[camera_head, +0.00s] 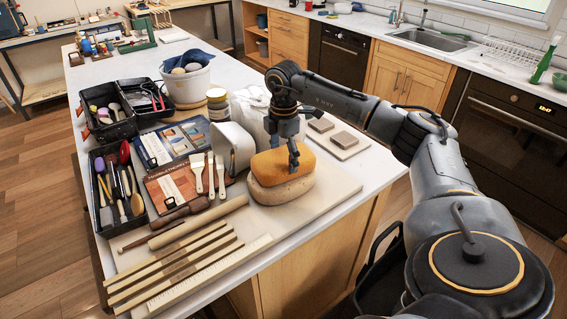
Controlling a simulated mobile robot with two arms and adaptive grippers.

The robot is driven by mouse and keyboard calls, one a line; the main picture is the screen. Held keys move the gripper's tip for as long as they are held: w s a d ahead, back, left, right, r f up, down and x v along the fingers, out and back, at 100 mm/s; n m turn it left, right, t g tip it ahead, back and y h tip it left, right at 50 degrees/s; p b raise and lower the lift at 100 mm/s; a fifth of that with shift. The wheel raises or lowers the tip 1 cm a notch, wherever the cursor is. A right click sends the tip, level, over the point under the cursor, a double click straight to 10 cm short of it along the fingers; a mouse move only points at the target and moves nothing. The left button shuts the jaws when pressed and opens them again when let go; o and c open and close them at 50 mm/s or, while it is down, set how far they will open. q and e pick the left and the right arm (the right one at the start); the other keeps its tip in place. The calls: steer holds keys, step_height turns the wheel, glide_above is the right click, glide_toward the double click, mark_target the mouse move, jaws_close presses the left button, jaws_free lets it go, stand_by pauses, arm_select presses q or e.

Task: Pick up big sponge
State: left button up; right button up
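An orange sponge (266,166) lies on top of a larger-looking pale beige sponge (282,192) near the right edge of the worktop. My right gripper (285,150) comes down from above at the orange sponge. One finger shows in front of the orange sponge's upper right part. The other finger is partly hidden behind it, so I cannot tell whether they are closed on it. The sponges rest on the board, not lifted. My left gripper is not in view.
A white rounded container (232,146) stands just left of the sponges. Brushes (198,172), wooden sticks (180,268) and a black tool tray (112,192) lie further left. Flat blocks (343,140) lie to the right. A white bucket (186,84) stands behind.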

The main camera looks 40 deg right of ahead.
mark_target(283, 157)
stand_by(0.3)
steer(key=shift+r+b, duration=0.4)
steer(key=shift+r, duration=0.05)
step_height(283, 157, up, 2)
steer(key=shift+a+r+b, duration=0.15)
steer(key=shift+r+b, duration=0.05)
steer(key=shift+b, duration=0.4)
steer(key=a+r, duration=0.1)
steer(key=s+a+r+b, duration=0.1)
steer(key=r, duration=0.1)
steer(key=s+a+r, duration=0.1)
steer(key=a+r, duration=0.1)
steer(key=shift+s+r, duration=0.1)
steer(key=shift+s, duration=0.05)
steer(key=s+a+r, duration=0.4)
steer(key=a, duration=0.4)
steer(key=shift+s+r, duration=0.2)
steer(key=shift+s, duration=0.1)
